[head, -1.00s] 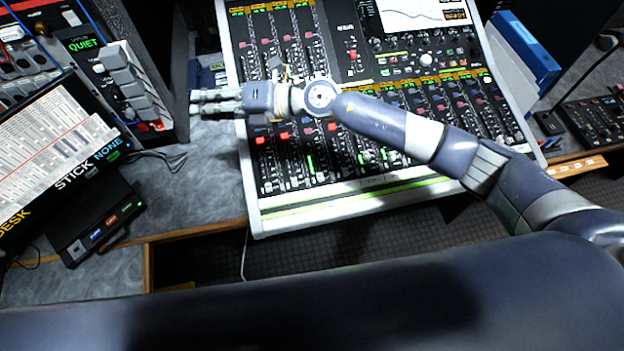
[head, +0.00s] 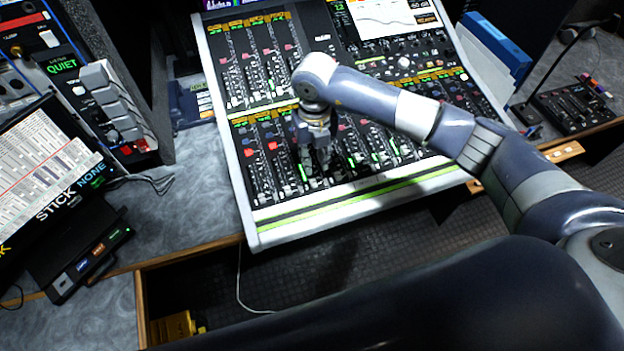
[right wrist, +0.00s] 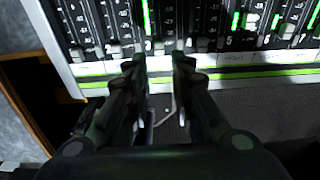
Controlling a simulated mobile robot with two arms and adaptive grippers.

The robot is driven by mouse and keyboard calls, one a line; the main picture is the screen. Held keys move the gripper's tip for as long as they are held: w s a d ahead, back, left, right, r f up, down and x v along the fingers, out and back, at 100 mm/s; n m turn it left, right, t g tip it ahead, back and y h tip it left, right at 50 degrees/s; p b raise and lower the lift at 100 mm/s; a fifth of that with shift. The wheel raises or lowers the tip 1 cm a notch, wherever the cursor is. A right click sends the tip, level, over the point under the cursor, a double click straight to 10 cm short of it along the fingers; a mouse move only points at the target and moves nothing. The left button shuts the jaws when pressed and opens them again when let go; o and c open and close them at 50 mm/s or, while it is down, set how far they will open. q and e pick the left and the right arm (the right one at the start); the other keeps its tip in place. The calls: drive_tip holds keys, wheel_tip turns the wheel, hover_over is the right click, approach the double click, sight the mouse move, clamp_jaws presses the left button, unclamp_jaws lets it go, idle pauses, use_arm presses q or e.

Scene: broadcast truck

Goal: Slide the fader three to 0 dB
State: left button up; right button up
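The mixing console (head: 262,240) has an upper and a lower bank of faders; its front edge (right wrist: 255,72) also crosses the right wrist view. My right gripper (head: 318,172) points down over the left-middle part of the lower bank. In the right wrist view its two fingers (right wrist: 160,68) are apart with nothing held between them. A grey fader cap (right wrist: 158,47) shows just beyond the gap, with other caps to both sides. My left gripper is out of view.
A box with a green QUIET display (head: 62,66) and a row of grey switches stand left of the console. A printed chart (head: 45,160) leans at the far left. A blue binder (head: 495,50) and a small black panel (head: 575,105) are at the right.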

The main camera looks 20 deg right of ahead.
sight(314, 183)
wheel_tip(314, 183, down, 10)
drive_tip(key=shift+r+p, duration=0.25)
drive_tip(key=shift+p, duration=0.85)
clamp_jaws()
